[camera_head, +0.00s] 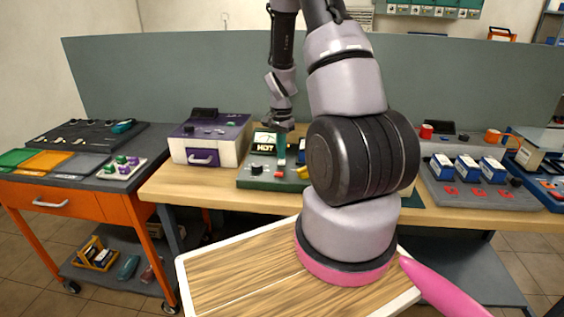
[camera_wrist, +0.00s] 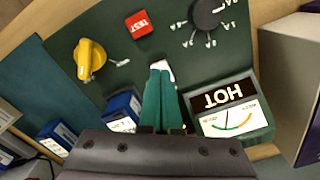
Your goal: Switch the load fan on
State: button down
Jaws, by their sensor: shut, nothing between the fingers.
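My gripper (camera_head: 281,160) points down over a dark green test panel (camera_head: 262,185) on the wooden bench. In the wrist view its teal fingers (camera_wrist: 160,70) are shut together, with nothing between them. A small white piece (camera_wrist: 162,66) shows right at the fingertips; I cannot tell whether they touch it, or whether it is a switch. The panel carries a yellow knob (camera_wrist: 90,54), a red TEST button (camera_wrist: 139,24), a black dial (camera_wrist: 206,14) with white marks, and a meter (camera_wrist: 230,108) labelled HOT. I cannot make out a fan.
Blue batteries (camera_wrist: 122,106) sit beside the fingers in the wrist view. A purple and white box (camera_head: 208,140) stands left of the panel. More boxed batteries (camera_head: 467,166) sit on a grey tray at right. My arm hides the bench's middle.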

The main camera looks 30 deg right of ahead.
jog(key=shift+f, duration=0.9)
dwell(0.3)
jog(key=shift+r, duration=3.55)
notch_tip(320, 180, up, 10)
jog(key=n+t, duration=0.2)
send_over(281, 162)
jog(key=s+a, duration=0.1)
jog(key=a, duration=0.2)
jog(key=s+a+r+n+t, duration=0.1)
jog(key=s+a+r, duration=0.1)
jog(key=r, duration=0.3)
jog(key=s+a+r+n, duration=0.1)
jog(key=s+a+r, duration=0.15)
jog(key=r, duration=0.25)
jog(key=s+a+r+n+t+y, duration=0.2)
jog(key=s+a+r+n+t, duration=0.2)
jog(key=s+r, duration=0.7)
jog(key=s+a, duration=0.2)
jog(key=s, duration=0.1)
jog(key=shift+s+r+n, duration=0.3)
jog(key=shift+r, duration=0.1)
